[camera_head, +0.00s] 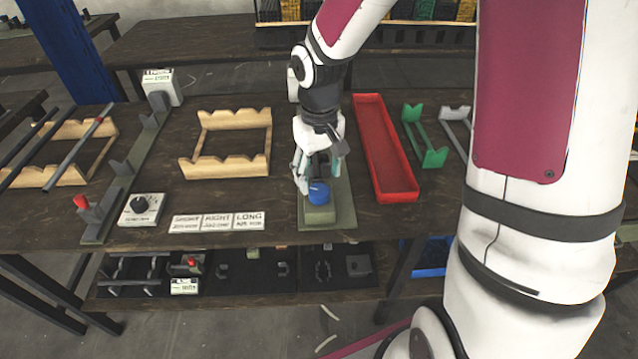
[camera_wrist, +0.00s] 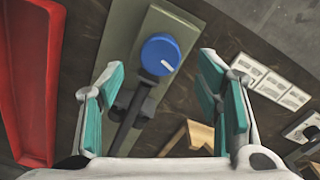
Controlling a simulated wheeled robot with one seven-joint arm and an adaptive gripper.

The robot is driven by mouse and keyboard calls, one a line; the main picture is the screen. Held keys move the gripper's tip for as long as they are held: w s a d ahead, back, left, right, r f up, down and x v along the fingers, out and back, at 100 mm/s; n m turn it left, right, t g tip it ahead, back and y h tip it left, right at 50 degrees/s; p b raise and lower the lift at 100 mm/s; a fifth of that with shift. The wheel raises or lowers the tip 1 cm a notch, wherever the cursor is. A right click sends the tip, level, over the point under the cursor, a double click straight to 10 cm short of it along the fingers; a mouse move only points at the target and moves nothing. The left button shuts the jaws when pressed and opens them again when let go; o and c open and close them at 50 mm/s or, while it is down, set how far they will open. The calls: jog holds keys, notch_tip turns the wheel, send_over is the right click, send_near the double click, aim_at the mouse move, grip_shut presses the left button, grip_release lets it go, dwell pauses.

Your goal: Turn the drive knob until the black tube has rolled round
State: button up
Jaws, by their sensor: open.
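The blue drive knob (camera_head: 318,190) sits at the near end of a grey-green base plate (camera_head: 343,205). In the wrist view the knob (camera_wrist: 160,54) shows a white mark toward its lower right. A dark shaft or tube (camera_wrist: 127,125), which looks like the black tube, runs from near the knob down the picture, past dark supports; its far part is hidden. My gripper (camera_head: 318,173) is above the plate, close to the knob. In the wrist view its teal-padded fingers (camera_wrist: 163,80) stand wide apart with the knob between and beyond them. Nothing is held.
A red tray (camera_head: 385,150) stands right of the plate, with a green stand (camera_head: 426,138) beyond. A wooden cradle (camera_head: 228,145) is to the left. A red-knobbed rail (camera_head: 95,220) is farther left.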

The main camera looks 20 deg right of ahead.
aim_at(319, 189)
notch_tip(319, 189, up, 8)
jog(key=shift+f, duration=0.25)
dwell(2.2)
